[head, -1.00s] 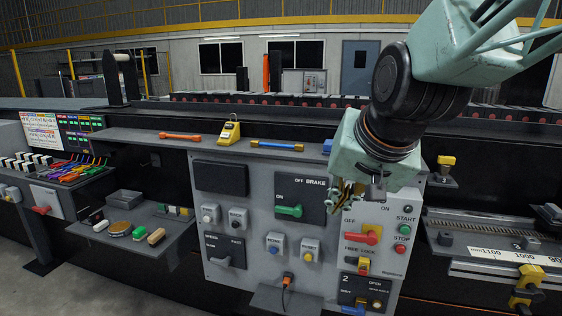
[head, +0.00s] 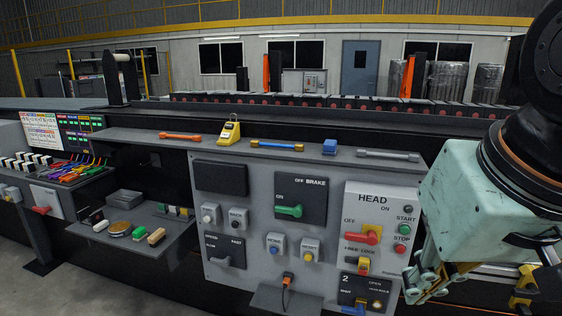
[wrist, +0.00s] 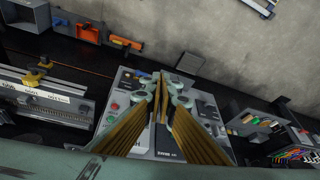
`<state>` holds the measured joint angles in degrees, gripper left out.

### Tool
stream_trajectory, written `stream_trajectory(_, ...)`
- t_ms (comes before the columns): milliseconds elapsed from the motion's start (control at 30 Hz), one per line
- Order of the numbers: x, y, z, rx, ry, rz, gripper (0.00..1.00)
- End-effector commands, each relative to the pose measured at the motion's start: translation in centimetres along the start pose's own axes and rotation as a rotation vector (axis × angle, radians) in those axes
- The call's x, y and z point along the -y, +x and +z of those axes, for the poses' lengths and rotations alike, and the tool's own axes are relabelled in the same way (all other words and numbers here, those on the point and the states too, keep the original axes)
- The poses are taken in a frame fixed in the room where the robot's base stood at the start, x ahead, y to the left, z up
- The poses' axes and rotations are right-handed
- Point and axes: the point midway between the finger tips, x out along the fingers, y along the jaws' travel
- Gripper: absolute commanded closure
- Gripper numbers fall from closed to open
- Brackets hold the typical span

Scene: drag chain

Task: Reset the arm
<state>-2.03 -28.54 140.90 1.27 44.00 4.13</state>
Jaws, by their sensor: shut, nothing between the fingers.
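My gripper (head: 426,284) is at the right side of the head view, in front of the right edge of the grey control panel (head: 228,265). Its fingers point down and to the left, shut and empty. In the wrist view my gripper (wrist: 160,80) shows its two fingers together, with the panel behind and below them. The panel carries a HEAD section with a red switch (head: 362,236), and a BRAKE section with a green handle (head: 289,211). My arm hides part of the bench to the right of the panel.
A shelf above the panel holds an orange tool (head: 180,136), a yellow device (head: 229,130), a blue-and-yellow bar (head: 277,146), a blue block (head: 329,147) and a grey bar (head: 387,154). A side tray (head: 150,222) at left holds small items. A measuring rail (wrist: 45,95) shows in the wrist view.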

Motion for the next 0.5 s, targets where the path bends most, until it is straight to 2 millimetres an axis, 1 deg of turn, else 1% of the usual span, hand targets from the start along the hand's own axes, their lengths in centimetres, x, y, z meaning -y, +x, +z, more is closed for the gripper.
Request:
stream_trajectory(33, -0.4, -0.4, 1.1, 0.007, -0.006, 0.005, 1.00)
stream_trajectory(100, -0.8, -0.8, 2.6, 0.022, -0.019, 0.012, 1.00)
stream_trajectory(233, -1.4, -1.4, 4.8, 0.045, -0.038, 0.023, 1.00)
stream_trajectory(400, -1.9, -1.8, 6.6, 0.064, -0.051, 0.031, 1.00)
stream_trajectory(500, -2.0, -1.9, 7.0, 0.069, -0.055, 0.033, 1.00)
